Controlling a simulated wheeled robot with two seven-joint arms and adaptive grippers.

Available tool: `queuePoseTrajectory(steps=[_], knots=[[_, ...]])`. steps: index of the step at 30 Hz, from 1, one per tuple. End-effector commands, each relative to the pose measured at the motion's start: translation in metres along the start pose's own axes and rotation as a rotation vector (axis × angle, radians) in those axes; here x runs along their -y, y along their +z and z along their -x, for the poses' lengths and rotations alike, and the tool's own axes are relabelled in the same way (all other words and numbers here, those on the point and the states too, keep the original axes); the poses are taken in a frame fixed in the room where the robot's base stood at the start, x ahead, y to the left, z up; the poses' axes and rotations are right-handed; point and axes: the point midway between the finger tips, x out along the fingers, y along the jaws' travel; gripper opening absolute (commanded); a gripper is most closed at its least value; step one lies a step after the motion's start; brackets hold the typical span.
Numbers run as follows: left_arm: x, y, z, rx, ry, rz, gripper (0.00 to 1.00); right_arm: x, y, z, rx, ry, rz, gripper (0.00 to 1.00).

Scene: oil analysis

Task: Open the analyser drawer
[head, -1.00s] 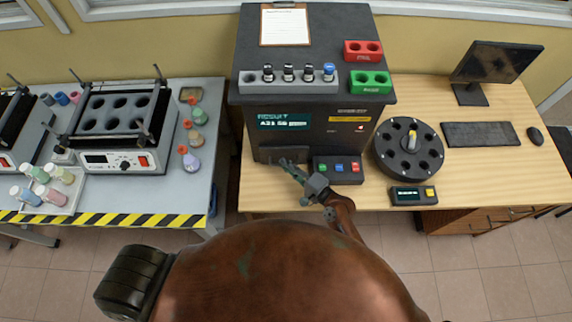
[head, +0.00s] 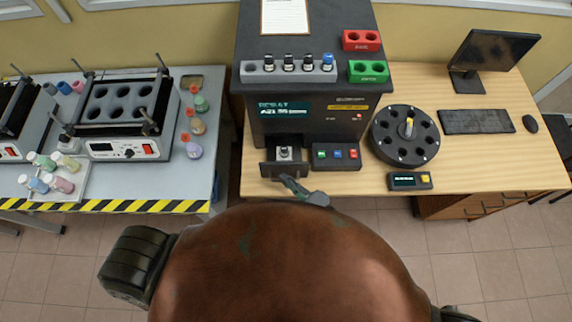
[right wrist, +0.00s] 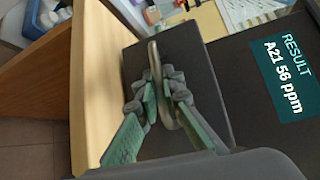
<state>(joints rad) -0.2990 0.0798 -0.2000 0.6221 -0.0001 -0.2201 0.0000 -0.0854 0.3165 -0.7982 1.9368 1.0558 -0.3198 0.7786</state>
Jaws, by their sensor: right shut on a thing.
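The dark analyser (head: 305,72) stands on the wooden desk, its screen (head: 284,114) lit. Its drawer (head: 268,169) is out at the lower left of its front, with a small light-coloured holder (head: 285,153) with a dark centre showing inside. My right gripper (head: 288,181) is at the drawer front. In the right wrist view, my right gripper (right wrist: 160,100) is shut on the drawer's curved metal handle (right wrist: 157,62), which stands off the dark drawer front (right wrist: 205,70). My left gripper is not in view.
A button box (head: 337,156) stands close right of the drawer, with a round black carousel (head: 405,136) farther right. A vial rack (head: 300,75) and red and green blocks (head: 361,41) are on top of the analyser. A grey bench (head: 209,130) stands left, across a gap.

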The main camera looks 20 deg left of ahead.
Motion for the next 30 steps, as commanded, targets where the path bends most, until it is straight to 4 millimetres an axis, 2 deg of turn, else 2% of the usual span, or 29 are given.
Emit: queuePoseTrajectory(steps=[10, 11, 18, 26, 30], knots=[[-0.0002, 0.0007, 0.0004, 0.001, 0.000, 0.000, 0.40, -0.0017, 0.0037, 0.0039, 0.000, 0.000, 0.000, 0.00], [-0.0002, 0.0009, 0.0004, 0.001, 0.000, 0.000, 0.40, -0.0017, 0.0036, 0.0039, 0.000, 0.000, 0.000, 0.08], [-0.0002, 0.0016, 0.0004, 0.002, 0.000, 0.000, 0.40, -0.0012, 0.0035, 0.0036, 0.000, 0.000, 0.000, 0.25], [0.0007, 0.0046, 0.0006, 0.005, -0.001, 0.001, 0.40, -0.0011, 0.0035, 0.0038, 0.000, -0.001, 0.000, 0.25], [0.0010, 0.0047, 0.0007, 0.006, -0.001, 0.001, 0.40, -0.0022, 0.0030, 0.0118, -0.001, 0.001, 0.002, 0.25]])
